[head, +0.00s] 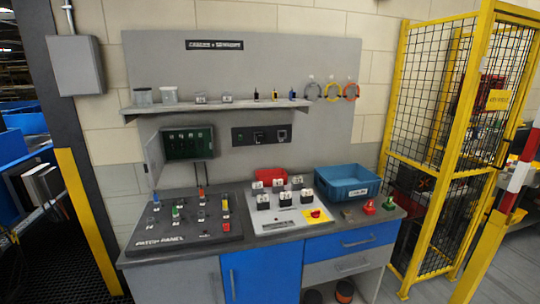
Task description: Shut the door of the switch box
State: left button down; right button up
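The switch box (189,143) is mounted on the grey back panel below the shelf, with a dark green inside and a row of small switches or labels. Its grey door (154,160) stands open on the left side, swung outward toward me and seen nearly edge-on. Two short dark leads or rods hang below the box's right part. Neither of my grippers shows in the head view.
Below stand the black patch panel (185,224) with coloured plugs, a pale switch panel (290,216) and a blue bin (346,184). A shelf (219,106) with small items runs above the box. A yellow mesh cage (437,150) stands at right.

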aim_at(153, 151)
jog(key=j, duration=1.4)
jog(key=i+j, duration=0.1)
jog(key=j, duration=1.35)
